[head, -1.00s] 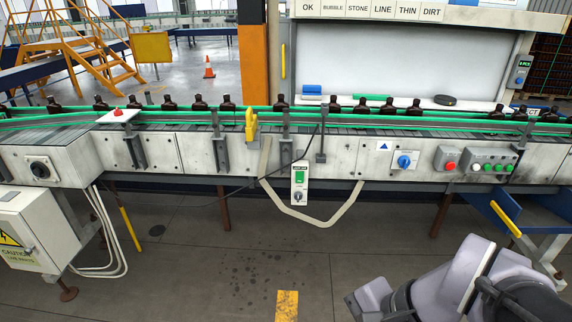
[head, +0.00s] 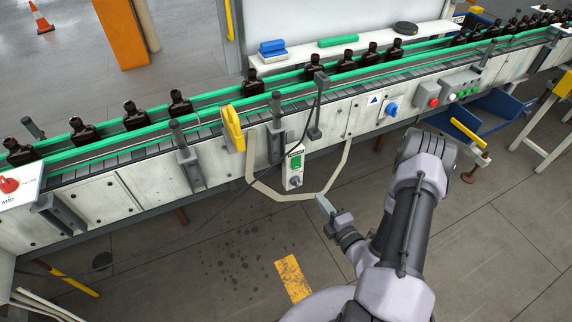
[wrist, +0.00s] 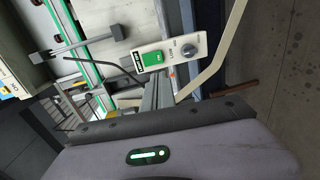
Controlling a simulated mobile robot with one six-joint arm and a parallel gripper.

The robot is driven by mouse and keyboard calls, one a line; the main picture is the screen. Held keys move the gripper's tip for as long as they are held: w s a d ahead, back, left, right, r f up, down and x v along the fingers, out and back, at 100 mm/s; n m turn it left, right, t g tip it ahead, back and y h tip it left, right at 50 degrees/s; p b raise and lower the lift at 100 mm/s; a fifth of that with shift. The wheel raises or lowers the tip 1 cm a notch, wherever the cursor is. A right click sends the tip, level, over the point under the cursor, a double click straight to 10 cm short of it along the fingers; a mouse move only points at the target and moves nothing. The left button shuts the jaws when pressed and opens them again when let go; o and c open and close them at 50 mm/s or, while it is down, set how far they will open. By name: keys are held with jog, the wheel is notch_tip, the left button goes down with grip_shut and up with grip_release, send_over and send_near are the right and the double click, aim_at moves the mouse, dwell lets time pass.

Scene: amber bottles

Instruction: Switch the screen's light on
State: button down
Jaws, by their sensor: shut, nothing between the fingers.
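The pale screen (head: 350,22) stands behind the conveyor, only its lower part in the head view. A small white switch box (head: 293,180) hangs at the conveyor's front, with a green switch (head: 296,162) and a dark knob below it. In the wrist view the box (wrist: 168,65) shows the green switch (wrist: 152,58) and the grey knob (wrist: 188,50); its small lettering is unreadable. My gripper (head: 322,203) is shut and empty, a little right of and below the box, apart from it in the head view. The wrist view shows its fingers (wrist: 158,92) pointing toward the box.
A bent pale tube (head: 262,188) loops around the box, and a dark cable runs near it. Dark bottles (head: 135,115) stand along the conveyor between green rails (head: 215,102). A blue knob (head: 391,109) and a red button (head: 433,102) sit to the right. The floor in front is open.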

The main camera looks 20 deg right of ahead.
aim_at(297, 168)
jog(key=w+b, duration=0.1)
jog(key=w, duration=0.3)
jog(key=w+f+b, duration=0.1)
jog(key=w, duration=0.3)
jog(key=w+b, duration=0.1)
jog(key=w, duration=0.3)
jog(key=shift+w+a+f+b, duration=0.25)
jog(key=shift+w+f+b, duration=0.05)
jog(key=shift+f, duration=0.05)
jog(key=shift+w, duration=0.6)
jog(key=shift+w, duration=0.2)
jog(key=shift+s+d+f, duration=0.1)
